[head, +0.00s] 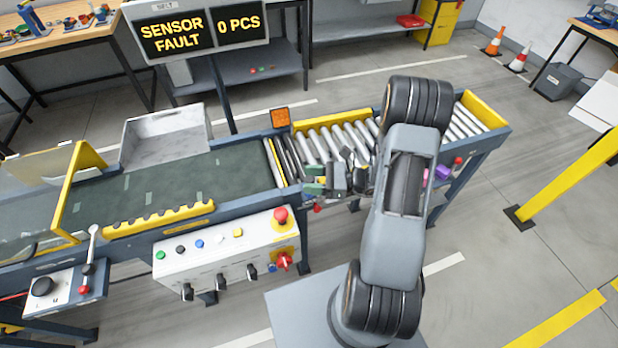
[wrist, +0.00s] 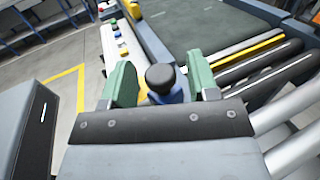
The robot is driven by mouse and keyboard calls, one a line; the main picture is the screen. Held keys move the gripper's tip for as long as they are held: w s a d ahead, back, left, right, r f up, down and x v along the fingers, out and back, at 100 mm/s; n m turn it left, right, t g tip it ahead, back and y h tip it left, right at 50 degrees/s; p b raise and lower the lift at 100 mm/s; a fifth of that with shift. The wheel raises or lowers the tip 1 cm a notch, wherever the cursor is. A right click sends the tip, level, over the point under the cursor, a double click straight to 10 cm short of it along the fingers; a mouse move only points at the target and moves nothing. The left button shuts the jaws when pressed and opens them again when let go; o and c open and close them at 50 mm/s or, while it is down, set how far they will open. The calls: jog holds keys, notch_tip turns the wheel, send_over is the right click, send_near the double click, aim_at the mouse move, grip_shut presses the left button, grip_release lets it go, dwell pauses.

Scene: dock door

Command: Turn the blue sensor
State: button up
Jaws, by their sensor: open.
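The blue sensor (wrist: 178,92) shows in the wrist view as a blue body with a round black cap. It sits between the two green fingers of my gripper (wrist: 160,84), with a gap visible at its right side; contact on the left is hard to tell. My gripper is open around it. In the head view my gripper (head: 312,178) is at the near rail of the conveyor, where the belt meets the rollers; the sensor cannot be made out clearly there.
A sign (head: 200,32) reads "SENSOR FAULT" and "0 PCS". The green belt (head: 190,180) is left of my gripper, metal rollers (head: 340,140) right. A control box (head: 225,255) with buttons and a red stop knob hangs at the front. A yellow post (head: 570,180) stands right.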

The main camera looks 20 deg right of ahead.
jog(key=shift+w+a, duration=0.1)
jog(key=shift+a, duration=0.25)
